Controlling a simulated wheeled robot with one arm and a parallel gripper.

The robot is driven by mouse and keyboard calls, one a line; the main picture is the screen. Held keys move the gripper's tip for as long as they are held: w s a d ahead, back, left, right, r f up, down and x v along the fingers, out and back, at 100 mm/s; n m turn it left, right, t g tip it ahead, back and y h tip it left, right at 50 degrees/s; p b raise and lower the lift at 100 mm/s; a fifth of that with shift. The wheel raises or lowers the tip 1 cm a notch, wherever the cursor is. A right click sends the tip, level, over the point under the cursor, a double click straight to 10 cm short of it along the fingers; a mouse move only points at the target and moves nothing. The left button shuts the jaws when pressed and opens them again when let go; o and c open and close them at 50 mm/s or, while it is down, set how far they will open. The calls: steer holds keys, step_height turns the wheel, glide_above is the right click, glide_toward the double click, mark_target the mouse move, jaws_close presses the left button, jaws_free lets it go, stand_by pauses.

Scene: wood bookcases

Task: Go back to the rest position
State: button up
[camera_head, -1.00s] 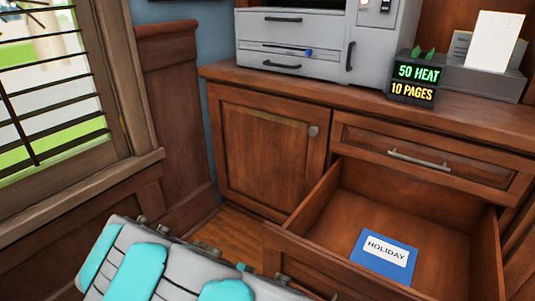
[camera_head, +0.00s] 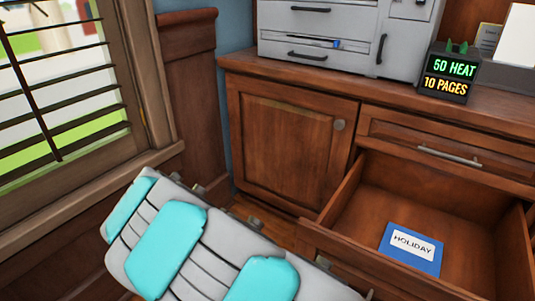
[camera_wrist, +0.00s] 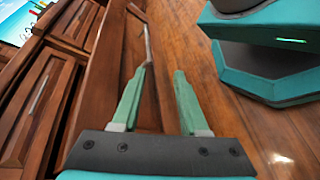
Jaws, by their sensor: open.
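My gripper (camera_wrist: 155,100) shows in the wrist view with its two green fingers apart and nothing between them. Beyond the fingers are a wooden drawer front (camera_wrist: 105,75) and its metal handle (camera_wrist: 147,45). In the head view my grey and teal arm crosses the lower left, and the gripper itself is out of that picture. The open drawer (camera_head: 345,195) at the lower right holds a blue card labelled HOLIDAY (camera_head: 411,248), lying flat inside.
A grey printer (camera_head: 340,35) and a dark display reading 50 HEAT, 10 PAGES (camera_head: 447,75) stand on the wooden cabinet (camera_head: 285,140). A window (camera_head: 60,90) is at the left. Wood floor (camera_wrist: 200,60) is clear beside the drawer in the wrist view.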

steer(key=s+d+r+m+t+y+p, duration=0.1)
steer(key=s+d+r+y+p, duration=0.2)
steer(key=s+d+r+y, duration=0.1)
steer(key=s+d+r+m+t+y+p, duration=0.1)
steer(key=s+d+r+t+y+p, duration=0.1)
steer(key=s+y, duration=0.6)
step_height(320, 180, up, 4)
steer(key=shift+s+d+f+y+p, duration=0.2)
steer(key=shift+d+y+p, duration=0.3)
steer(key=shift+d+p, duration=0.35)
